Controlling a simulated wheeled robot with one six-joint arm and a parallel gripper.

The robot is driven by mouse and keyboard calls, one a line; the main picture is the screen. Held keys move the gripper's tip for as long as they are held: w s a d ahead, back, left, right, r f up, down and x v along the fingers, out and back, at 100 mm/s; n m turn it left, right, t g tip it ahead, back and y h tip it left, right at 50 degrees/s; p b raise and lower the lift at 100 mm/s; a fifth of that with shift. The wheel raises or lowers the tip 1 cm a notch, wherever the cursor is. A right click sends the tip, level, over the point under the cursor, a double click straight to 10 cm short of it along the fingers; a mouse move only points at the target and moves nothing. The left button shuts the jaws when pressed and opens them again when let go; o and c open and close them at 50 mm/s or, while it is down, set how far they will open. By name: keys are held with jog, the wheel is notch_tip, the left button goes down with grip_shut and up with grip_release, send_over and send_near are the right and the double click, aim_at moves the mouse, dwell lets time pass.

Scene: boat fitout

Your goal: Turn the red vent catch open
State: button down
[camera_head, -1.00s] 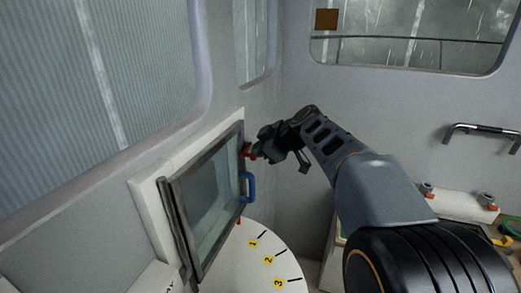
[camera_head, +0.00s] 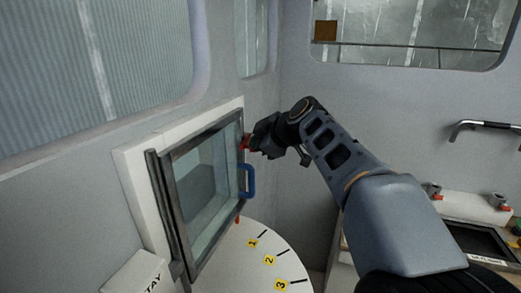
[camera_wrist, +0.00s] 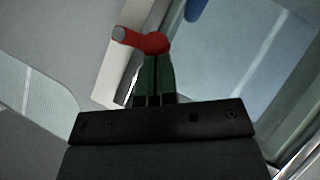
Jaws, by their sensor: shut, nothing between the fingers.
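The red vent catch (camera_head: 246,142) sits at the upper right edge of the framed glass vent window (camera_head: 208,178) in the head view. In the wrist view the red catch (camera_wrist: 148,41) shows as a rounded hub with an arm pointing left to a grey tip. My gripper (camera_head: 253,144) reaches the catch from the right. In the wrist view its green fingers (camera_wrist: 157,62) are together, with the tips at the hub's lower side. They appear to touch it, but exact contact is hard to tell. Nothing shows between the fingers.
A blue handle (camera_head: 248,181) is on the frame below the catch, with a small red piece (camera_head: 237,220) lower down. A round white table (camera_head: 240,262) marked 1, 2, 3 stands below. A grab rail (camera_head: 485,127) is on the right wall.

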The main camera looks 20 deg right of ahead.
jog(key=f+n+t+b, duration=0.2)
jog(key=b, duration=1)
jog(key=f+n+t+h+b, duration=0.1)
jog(key=f+n+t+b, duration=0.1)
jog(key=b, duration=0.9)
jog(key=shift+w+d+f+t+h+b, duration=0.1)
jog(key=shift+f+t+h+b, duration=0.1)
jog(key=shift+f+t, duration=0.25)
jog(key=shift+w+d+f+t+h+b, duration=0.1)
jog(key=shift+f+t+b, duration=0.05)
jog(key=shift+f+t, duration=0.25)
jog(key=shift+r+n+b, duration=0.1)
jog(key=shift+n+b, duration=0.25)
jog(key=shift+n, duration=0.05)
jog(key=s+r, duration=0.3)
jog(key=s, duration=0.9)
jog(key=shift+s+d+r, duration=0.15)
jog(key=shift+s+d, duration=0.05)
jog(key=shift+s, duration=0.1)
